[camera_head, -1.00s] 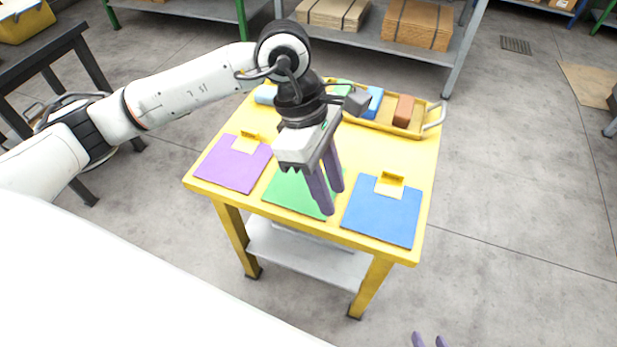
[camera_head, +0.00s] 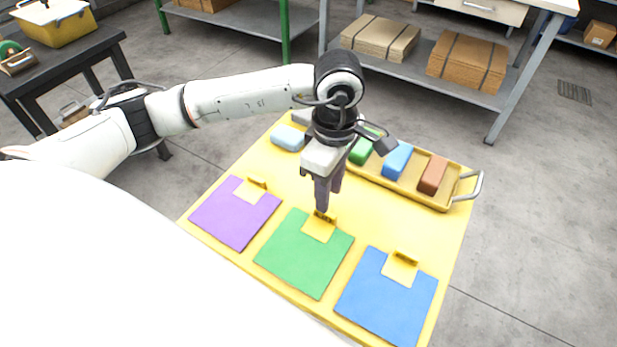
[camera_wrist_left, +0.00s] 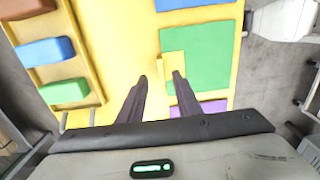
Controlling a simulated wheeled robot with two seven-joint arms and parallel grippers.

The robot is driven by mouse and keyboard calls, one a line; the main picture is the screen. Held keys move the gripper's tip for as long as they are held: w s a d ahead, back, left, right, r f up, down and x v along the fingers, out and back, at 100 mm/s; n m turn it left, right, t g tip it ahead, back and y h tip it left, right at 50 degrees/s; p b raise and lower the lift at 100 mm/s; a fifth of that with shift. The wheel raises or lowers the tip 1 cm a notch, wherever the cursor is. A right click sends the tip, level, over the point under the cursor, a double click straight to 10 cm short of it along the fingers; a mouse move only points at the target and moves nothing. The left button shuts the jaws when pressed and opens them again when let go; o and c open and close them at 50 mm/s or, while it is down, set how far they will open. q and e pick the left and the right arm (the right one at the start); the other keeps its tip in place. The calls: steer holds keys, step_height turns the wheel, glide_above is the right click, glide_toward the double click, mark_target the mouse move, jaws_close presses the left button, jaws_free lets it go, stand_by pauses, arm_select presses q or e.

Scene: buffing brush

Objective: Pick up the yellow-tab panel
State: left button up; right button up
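Three square panels lie in a row on the yellow table: purple (camera_head: 235,218), green (camera_head: 303,258) and blue (camera_head: 385,305). Each has a yellow tab at its far edge: the purple panel's tab (camera_head: 250,190), the green panel's tab (camera_head: 319,230) and the blue panel's tab (camera_head: 400,270). My left gripper (camera_head: 323,205) points down at the green panel's tab, empty. In the left wrist view its fingers (camera_wrist_left: 160,77) are apart, with the green panel (camera_wrist_left: 205,55) and its tab (camera_wrist_left: 171,66) near the right fingertip. Contact cannot be told. My right gripper is out of view.
A yellow tray (camera_head: 445,203) with green (camera_head: 364,148), blue (camera_head: 397,160) and brown (camera_head: 433,175) blocks stands behind the panels. A light blue block (camera_head: 288,138) lies at the table's back left. Shelves with cardboard stacks (camera_head: 467,62) stand beyond.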

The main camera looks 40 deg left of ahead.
arm_select(q)
step_height(320, 180, down, 6)
steer(key=shift+s+a+r, duration=0.1)
steer(key=shift+a, duration=0.05)
jaws_close()
